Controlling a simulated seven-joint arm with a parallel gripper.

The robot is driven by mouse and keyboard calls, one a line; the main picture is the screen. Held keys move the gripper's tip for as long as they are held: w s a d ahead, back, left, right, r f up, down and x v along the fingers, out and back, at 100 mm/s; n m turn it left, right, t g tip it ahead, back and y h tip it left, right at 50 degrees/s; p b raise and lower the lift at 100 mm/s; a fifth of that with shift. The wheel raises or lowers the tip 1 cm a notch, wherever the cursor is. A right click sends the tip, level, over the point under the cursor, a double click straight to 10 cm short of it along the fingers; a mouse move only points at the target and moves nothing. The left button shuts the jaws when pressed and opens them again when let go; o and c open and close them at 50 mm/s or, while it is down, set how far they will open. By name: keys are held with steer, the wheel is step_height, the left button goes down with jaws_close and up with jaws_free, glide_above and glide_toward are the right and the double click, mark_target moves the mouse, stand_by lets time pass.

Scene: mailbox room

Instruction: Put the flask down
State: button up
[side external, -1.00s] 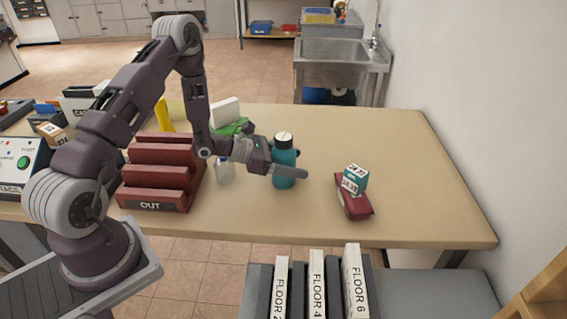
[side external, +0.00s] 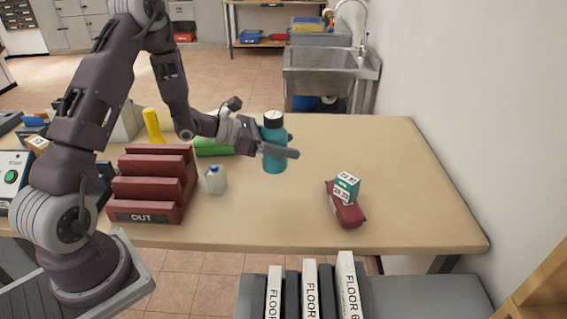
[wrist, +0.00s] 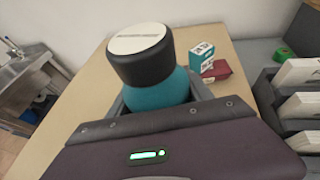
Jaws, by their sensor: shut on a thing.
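The flask (side external: 274,158) is teal with a black cap and a pale top. It is upright between the fingers of my gripper (side external: 275,149), which is shut on it. In the side view the flask appears held above the table (side external: 400,165); the exact gap under it is hard to judge. In the wrist view the flask (wrist: 157,92) fills the space between the fingers, its cap towards the camera and its lower part hidden.
A teal and white box (side external: 347,186) sits on a dark red case (side external: 345,207) to the right. A small white bottle (side external: 215,180) and a red OUT tray (side external: 150,185) stand to the left. A green item (side external: 213,147) lies behind. The table's right and back are clear.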

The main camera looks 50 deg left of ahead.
steer(key=shift+s+a+r+m+g+h, duration=0.1)
steer(key=shift+s+r+m+g+h, duration=0.1)
steer(key=shift+s+r+m+h, duration=0.25)
steer(key=shift+s+r+m+g+h, duration=0.15)
steer(key=shift+s+r+m+g, duration=0.15)
steer(key=shift+s, duration=0.35)
steer(key=s+d+m+g+h, duration=0.1)
steer(key=s+m+g+h, duration=0.35)
steer(key=s, duration=0.85)
steer(key=shift+y, duration=0.25)
step_height(320, 180, down, 10)
steer(key=shift+d+r, duration=0.15)
steer(key=o, duration=1.7)
